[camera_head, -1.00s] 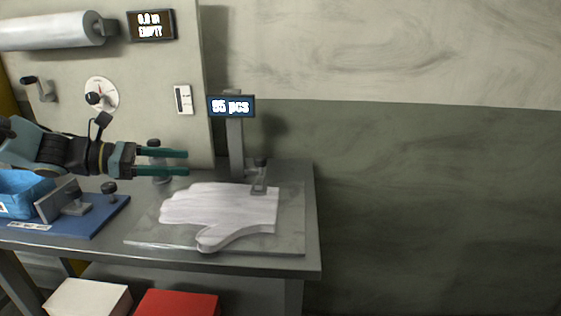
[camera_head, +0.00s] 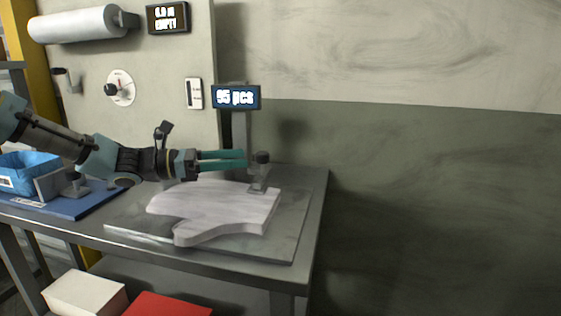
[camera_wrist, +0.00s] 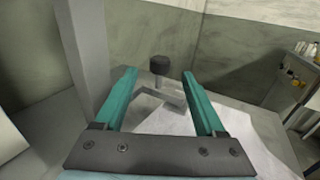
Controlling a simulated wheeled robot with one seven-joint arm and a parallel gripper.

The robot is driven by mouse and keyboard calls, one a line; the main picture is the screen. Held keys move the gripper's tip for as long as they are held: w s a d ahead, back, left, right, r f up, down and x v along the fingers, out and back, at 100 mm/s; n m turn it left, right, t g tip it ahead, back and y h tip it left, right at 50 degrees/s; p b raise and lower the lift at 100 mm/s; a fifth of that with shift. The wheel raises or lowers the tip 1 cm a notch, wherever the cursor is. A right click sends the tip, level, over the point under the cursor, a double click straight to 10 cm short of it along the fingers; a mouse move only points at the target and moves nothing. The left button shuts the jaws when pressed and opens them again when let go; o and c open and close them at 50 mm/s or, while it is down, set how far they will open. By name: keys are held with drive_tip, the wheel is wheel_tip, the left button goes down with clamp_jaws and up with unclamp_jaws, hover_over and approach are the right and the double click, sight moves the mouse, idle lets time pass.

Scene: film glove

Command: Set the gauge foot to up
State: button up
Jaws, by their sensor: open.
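The gauge foot (camera_head: 259,186) is a small grey metal bracket with a dark round knob (camera_head: 262,157) on top, at the back right of the stack of white glove shapes (camera_head: 215,207). It appears to rest down on the stack's edge. My gripper (camera_head: 246,159) is open and empty, its teal fingers pointing right, just left of the knob in the head view. In the wrist view the knob (camera_wrist: 159,64) stands ahead, between the lines of the two open fingers (camera_wrist: 164,85), and the foot's bracket (camera_wrist: 165,97) shows below it. The knob looks untouched.
A grey post (camera_head: 240,129) with a display reading "95 pcs" (camera_head: 235,97) rises behind the foot, close to my gripper. A blue bin (camera_head: 28,173) stands at the left of the table. A dial (camera_head: 120,88) and a roll (camera_head: 75,24) are on the panel behind.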

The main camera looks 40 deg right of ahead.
drive_tip(key=p+x, duration=0.1)
drive_tip(key=x, duration=0.8)
drive_tip(key=shift+s+d, duration=0.25)
drive_tip(key=shift+d, duration=0.05)
drive_tip(key=shift+c, duration=0.4)
clamp_jaws()
idle(0.6)
